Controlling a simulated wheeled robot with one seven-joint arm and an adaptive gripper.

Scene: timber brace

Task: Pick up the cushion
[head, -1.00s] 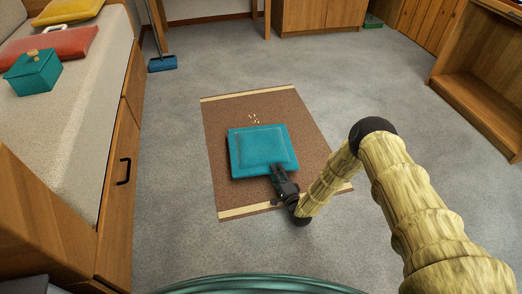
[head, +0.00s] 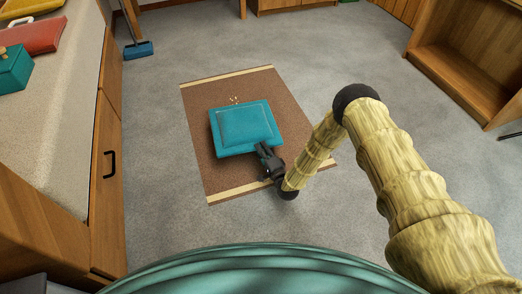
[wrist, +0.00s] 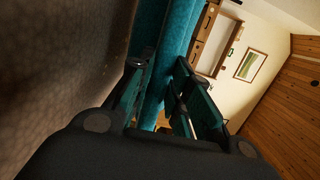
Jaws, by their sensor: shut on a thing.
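The cushion (head: 245,128) is a teal square with a piped seam, over the brown rug (head: 205,170) in the head view. My gripper (head: 268,158) is shut on its near right edge. In the wrist view, the teal cushion (wrist: 172,45) runs between my two fingers (wrist: 160,90), with the rug's surface to the left. The cushion looks close above the rug; the size of any gap is hard to tell. The cushion hides the middle of the rug.
Small yellow crumbs (head: 235,100) lie on the rug just beyond the cushion. Grey carpet is clear around the rug.

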